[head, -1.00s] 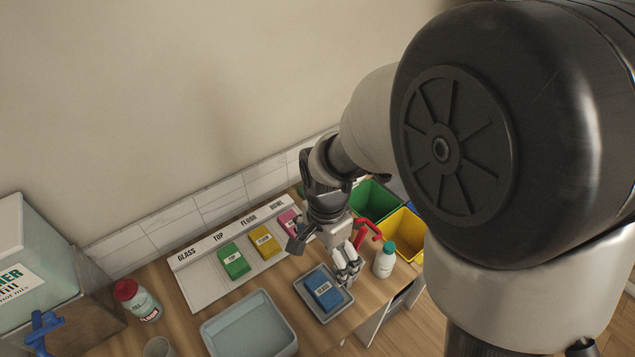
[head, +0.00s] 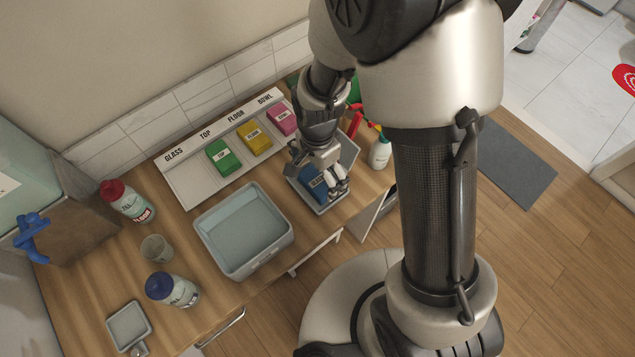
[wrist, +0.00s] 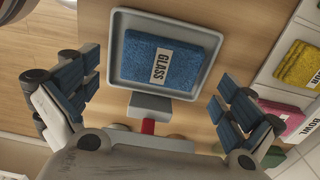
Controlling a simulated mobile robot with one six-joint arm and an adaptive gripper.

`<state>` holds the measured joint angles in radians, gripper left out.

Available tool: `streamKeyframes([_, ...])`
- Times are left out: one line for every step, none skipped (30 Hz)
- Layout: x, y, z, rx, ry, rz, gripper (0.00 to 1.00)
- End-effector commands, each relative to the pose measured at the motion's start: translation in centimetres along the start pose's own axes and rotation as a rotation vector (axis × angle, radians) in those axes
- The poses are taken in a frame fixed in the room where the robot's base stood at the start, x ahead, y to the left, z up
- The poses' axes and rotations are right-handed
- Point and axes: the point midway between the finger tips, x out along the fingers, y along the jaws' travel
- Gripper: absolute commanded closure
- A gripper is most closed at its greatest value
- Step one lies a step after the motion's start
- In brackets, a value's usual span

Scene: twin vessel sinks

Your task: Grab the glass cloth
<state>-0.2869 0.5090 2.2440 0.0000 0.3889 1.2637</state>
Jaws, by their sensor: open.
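The glass cloth (wrist: 160,60) is a folded blue cloth with a white GLASS label. It lies flat in a small grey tray (wrist: 118,75). In the head view the cloth (head: 313,183) shows partly, with my gripper over it. My gripper (head: 338,188) is open and empty, pointing down over the tray. In the wrist view its two fingers (wrist: 155,95) are spread wide, one to each side of the tray, apart from the cloth. The height above the cloth is hard to tell.
A labelled rack (head: 190,188) holds green, yellow and pink cloths; its GLASS slot is bare. A grey-blue basin (head: 205,235) stands left of the tray. A white bottle with a green cap (head: 380,153) stands close on the right. Other bottles and a cup stand at left.

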Motion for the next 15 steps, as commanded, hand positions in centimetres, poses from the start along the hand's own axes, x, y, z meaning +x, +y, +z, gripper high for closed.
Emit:
streamKeyframes([1.3, 0.0, 0.0, 0.0, -0.001, 0.002, 0.0])
streamKeyframes([1.8, 0.0, 0.0, 0.0, -0.001, 0.002, 0.0])
streamKeyframes([2.3, 0.0, 0.0, 0.0, -0.001, 0.003, 0.0])
streamKeyframes([2.6, 0.0, 0.0, 0.0, -0.001, 0.002, 0.0])
streamKeyframes([2.9, 0.0, 0.0, 0.0, 0.0, 0.001, 0.0])
streamKeyframes([3.1, -0.1, 0.0, 0.0, 0.0, 0.0, 0.0])
streamKeyframes([3.1, -0.1, 0.0, 0.0, 0.0, 0.0, 0.0])
streamKeyframes([3.1, -0.1, 0.0, 0.0, 0.0, -0.001, 0.0])
streamKeyframes([3.0, -0.1, 0.0, 0.0, 0.0, -0.001, 0.0])
streamKeyframes([3.0, -0.1, 0.0, 0.0, 0.0, -0.001, 0.0])
streamKeyframes([3.0, -0.1, 0.0, 0.0, 0.0, -0.001, 0.0])
streamKeyframes([2.9, -0.1, 0.0, 0.0, 0.0, -0.001, 0.0])
streamKeyframes([2.9, -0.1, 0.0, 0.0, 0.0, -0.001, 0.02])
streamKeyframes([2.9, -0.1, 0.0, 0.0, 0.0, -0.001, 0.04])
streamKeyframes([2.9, -0.1, 0.0, 0.0, 0.0, -0.001, 0.07])
